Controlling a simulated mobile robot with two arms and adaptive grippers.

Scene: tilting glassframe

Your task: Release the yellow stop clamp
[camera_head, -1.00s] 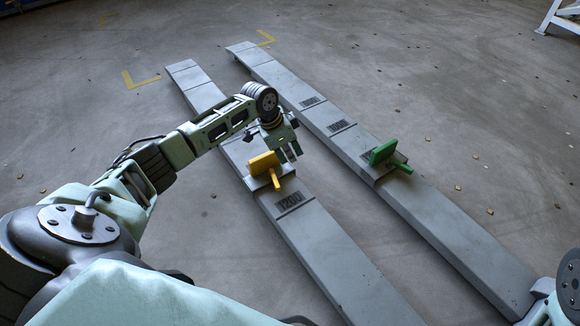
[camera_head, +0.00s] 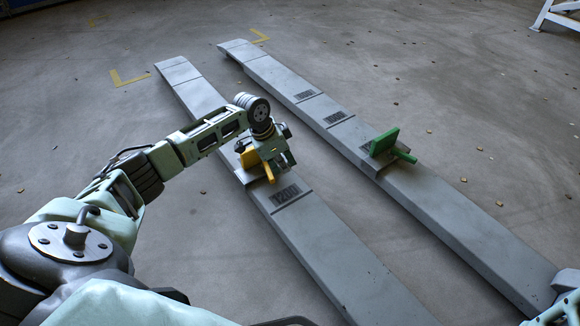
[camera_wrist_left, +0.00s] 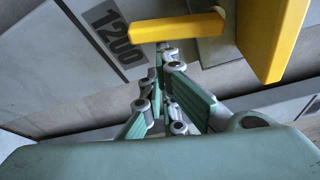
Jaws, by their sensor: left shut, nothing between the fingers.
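The yellow stop clamp (camera_head: 250,158) sits on the near grey rail (camera_head: 305,231), just beyond the 1200 mark. My left gripper (camera_head: 283,165) hangs over the rail at the clamp's right side and hides part of its plate. In the left wrist view, the clamp's yellow handle (camera_wrist_left: 178,27) lies just beyond the tips of my left gripper (camera_wrist_left: 165,70). The upright yellow plate (camera_wrist_left: 272,35) is at the upper right there. The left fingers are together and empty; I cannot tell whether they touch the handle.
A green clamp (camera_head: 385,143) sits on the far grey rail (camera_head: 450,219), parallel to the near one. A strip of bare floor lies between the rails. Small debris is scattered on the right. A white frame stands at the top right.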

